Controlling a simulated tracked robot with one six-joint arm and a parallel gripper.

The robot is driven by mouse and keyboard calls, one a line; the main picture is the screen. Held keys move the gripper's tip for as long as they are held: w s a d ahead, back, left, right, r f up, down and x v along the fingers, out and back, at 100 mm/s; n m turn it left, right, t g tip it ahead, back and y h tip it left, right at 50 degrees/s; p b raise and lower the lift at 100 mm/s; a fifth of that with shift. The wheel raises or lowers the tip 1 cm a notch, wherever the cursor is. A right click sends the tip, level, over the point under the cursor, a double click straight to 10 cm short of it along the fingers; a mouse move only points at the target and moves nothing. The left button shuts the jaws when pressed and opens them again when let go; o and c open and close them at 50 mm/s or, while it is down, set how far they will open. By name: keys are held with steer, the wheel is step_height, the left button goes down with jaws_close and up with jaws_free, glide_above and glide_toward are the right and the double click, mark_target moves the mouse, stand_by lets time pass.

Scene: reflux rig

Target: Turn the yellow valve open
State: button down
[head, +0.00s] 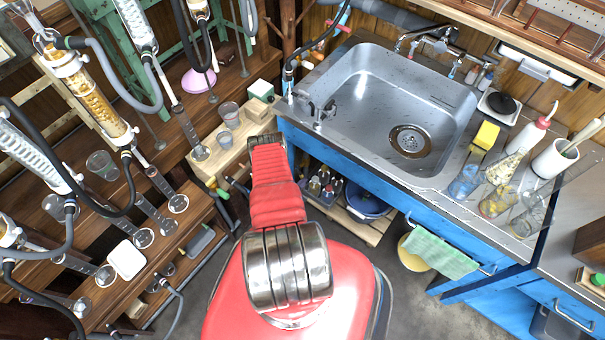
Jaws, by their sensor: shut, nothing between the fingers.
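I cannot make out a yellow valve with certainty. My arm reaches forward from the bottom middle and ends in a dark joint near the bench. My gripper cannot be made out; it may be hidden behind the arm.
A steel sink (350,135) in a blue cabinet (400,195) stands at the right, with flasks (497,200) on its counter. Wooden shelves (190,215) with glassware fill the left. A yellow sponge (486,136) lies beside the sink. Grey floor shows between them.

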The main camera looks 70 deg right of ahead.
steer(key=shift+w+d+f, duration=0.1)
steer(key=shift+w+f, duration=0.2)
steer(key=shift+f, duration=0.1)
stand_by(0.3)
stand_by(1.6)
steer(key=s+a+r, duration=0.2)
steer(key=s+a, duration=0.3)
steer(key=a, duration=0.6)
steer(key=shift+s+a+r, duration=0.2)
steer(key=shift+s, duration=0.2)
